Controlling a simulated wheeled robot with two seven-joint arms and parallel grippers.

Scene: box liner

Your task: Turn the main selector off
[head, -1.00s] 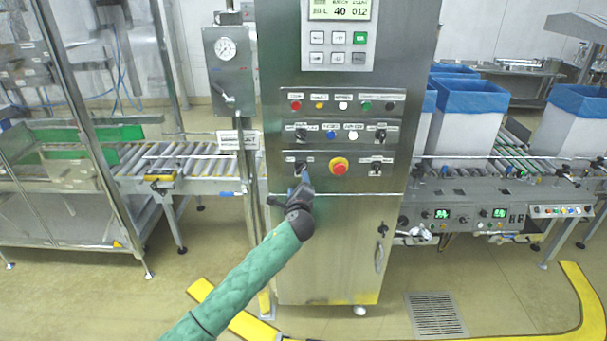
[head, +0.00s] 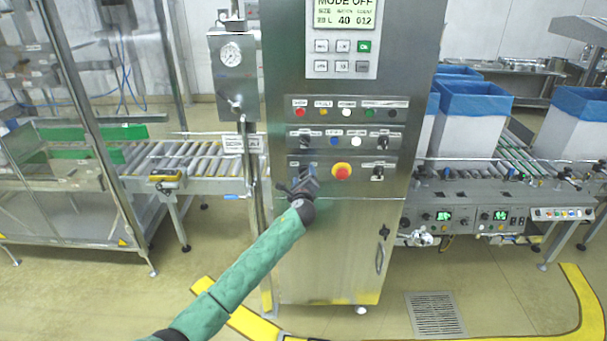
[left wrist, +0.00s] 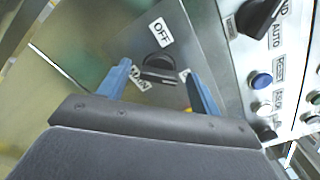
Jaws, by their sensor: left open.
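The main selector is a black knob (left wrist: 160,70) on the steel panel, in the left wrist view. An OFF label (left wrist: 161,32) is above it there and a MAIN label (left wrist: 140,78) at its lower left. My left gripper (left wrist: 160,88) is open, one blue finger on each side of the knob. Whether the fingers touch it cannot be told. In the head view my left gripper (head: 306,179) is at the left of the cabinet's lower control row and partly hides the selector. My right gripper is not in view.
A red emergency button (head: 342,172) on a yellow base sits right of the gripper, with another black selector (head: 378,172) beyond it. The display (head: 345,14) reads MODE OFF. A gauge box (head: 233,65) stands left of the cabinet. Roller conveyors flank it.

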